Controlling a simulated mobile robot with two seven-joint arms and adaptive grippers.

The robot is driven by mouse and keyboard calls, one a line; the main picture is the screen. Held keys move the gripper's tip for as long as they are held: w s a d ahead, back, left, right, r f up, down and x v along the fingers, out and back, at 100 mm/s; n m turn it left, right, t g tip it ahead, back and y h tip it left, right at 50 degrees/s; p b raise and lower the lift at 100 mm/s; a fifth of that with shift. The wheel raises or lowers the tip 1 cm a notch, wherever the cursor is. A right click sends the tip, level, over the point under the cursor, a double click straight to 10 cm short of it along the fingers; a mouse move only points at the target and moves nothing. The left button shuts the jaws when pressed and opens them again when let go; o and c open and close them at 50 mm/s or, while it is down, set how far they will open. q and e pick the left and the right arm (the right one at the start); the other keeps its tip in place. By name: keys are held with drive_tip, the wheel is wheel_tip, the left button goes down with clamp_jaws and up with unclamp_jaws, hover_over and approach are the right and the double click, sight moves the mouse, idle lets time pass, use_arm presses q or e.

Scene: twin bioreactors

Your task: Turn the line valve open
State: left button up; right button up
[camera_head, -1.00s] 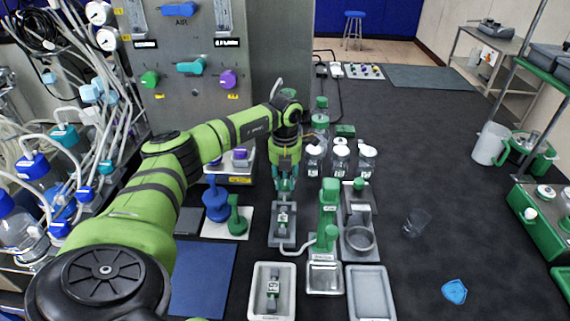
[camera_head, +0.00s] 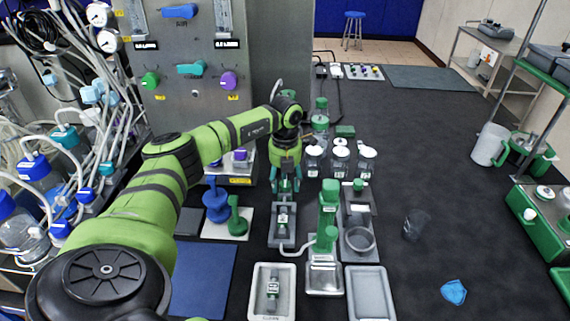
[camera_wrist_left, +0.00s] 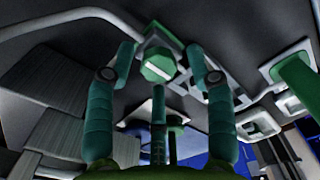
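My left gripper (camera_head: 286,186) points down behind a small grey block (camera_head: 283,236) with a labelled dark and pale fitting (camera_head: 282,217) on it. A pale tube runs from this block to a green stand. Dark gaps show on both sides of the knob, so the gripper looks open and not clamped. The valve's underside is hidden. My right gripper is not in view.
A green stand (camera_head: 328,213) and a grey bowl (camera_head: 359,240) are close on the right. White-lidded jars (camera_head: 340,160) stand behind them. Blue and green pieces (camera_head: 216,200) are on the left. Grey trays (camera_head: 371,292) lie in front. The right-hand tabletop is mostly clear.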

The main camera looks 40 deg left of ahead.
sight(285, 183)
use_arm(q)
wheel_tip(285, 183, up, 12)
idle(0.6)
idle(0.4)
